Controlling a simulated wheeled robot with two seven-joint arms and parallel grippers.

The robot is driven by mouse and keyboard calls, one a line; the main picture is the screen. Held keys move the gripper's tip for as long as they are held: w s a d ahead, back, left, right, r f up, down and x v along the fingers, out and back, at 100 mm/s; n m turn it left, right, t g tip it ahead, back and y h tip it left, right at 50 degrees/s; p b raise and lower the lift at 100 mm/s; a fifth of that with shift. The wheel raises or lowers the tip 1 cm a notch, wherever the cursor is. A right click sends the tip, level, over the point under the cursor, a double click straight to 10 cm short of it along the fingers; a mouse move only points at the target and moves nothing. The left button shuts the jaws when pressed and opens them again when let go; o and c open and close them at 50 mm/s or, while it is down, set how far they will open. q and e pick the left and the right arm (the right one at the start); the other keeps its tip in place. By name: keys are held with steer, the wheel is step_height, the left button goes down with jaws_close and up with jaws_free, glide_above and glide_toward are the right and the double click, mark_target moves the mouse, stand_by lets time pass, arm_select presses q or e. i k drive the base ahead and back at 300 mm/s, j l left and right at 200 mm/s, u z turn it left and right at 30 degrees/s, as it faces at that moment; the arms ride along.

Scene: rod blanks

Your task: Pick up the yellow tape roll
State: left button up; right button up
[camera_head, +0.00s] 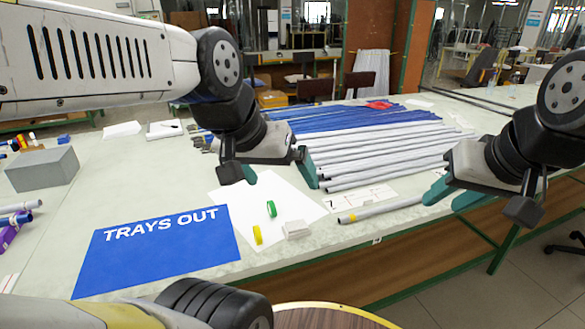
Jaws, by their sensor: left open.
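The yellow tape roll (257,235) stands on its edge on the table, by the right edge of the blue TRAYS OUT mat (165,255). A green tape roll (271,209) stands just behind it, on a white sheet. My left gripper (280,174) is open and empty, above and behind both rolls, with its teal fingers spread apart. It is clear of the yellow roll.
A small white block (296,229) sits right of the yellow roll. Grey and blue rods (375,150) lie across the table behind, and one short grey rod (380,209) lies near the front edge. A grey box (42,169) stands at the left.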

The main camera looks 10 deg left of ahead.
mark_target(257, 232)
steer(key=j+u, duration=0.3)
steer(key=i+j+u, duration=0.15)
steer(key=u, duration=0.2)
steer(key=j, duration=0.35)
steer(key=k+j+z, duration=0.1)
steer(key=j, duration=0.3)
steer(key=k+j+z, duration=0.1)
steer(key=j, duration=0.25)
